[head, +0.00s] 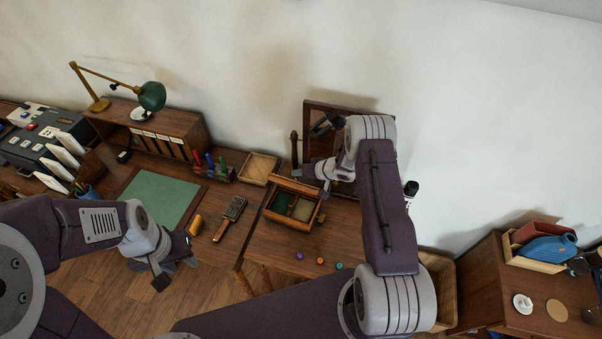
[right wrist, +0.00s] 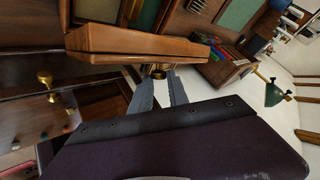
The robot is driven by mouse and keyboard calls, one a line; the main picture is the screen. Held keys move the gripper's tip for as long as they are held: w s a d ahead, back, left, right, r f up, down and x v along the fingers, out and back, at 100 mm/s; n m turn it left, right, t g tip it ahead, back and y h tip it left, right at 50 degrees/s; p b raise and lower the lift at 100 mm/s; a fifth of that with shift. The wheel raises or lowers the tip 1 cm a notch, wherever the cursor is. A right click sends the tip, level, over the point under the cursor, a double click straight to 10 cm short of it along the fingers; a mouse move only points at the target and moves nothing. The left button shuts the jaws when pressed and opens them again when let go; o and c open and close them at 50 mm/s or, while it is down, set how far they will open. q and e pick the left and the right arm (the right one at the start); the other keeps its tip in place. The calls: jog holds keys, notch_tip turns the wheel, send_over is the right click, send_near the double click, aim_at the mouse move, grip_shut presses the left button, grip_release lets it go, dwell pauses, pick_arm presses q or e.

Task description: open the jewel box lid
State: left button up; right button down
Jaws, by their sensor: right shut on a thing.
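The wooden jewel box (head: 291,222) stands on the right-hand table in the head view, its green and beige compartments showing from above. Its lid (head: 295,185) is raised and stands nearly edge-on at the back of the box. The right wrist view shows the lid (right wrist: 130,42) close up. In the head view, the fingertips are hard to make out behind the lid. My left gripper (head: 174,274) is open and empty, over the floor and away from the box.
A dark-framed mirror (head: 318,106) stands behind the box. A green lamp (head: 152,96) stands on the desk shelf at left. The table's front strip is mostly clear.

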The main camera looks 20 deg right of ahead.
dwell(0.4)
jog(key=c, duration=1.5)
grip_release()
jog(key=shift+o, duration=1)
jog(key=shift+f, duration=0.1)
jog(key=v, duration=0.9)
jog(key=shift+b, duration=0.3)
jog(key=shift+a, duration=0.1)
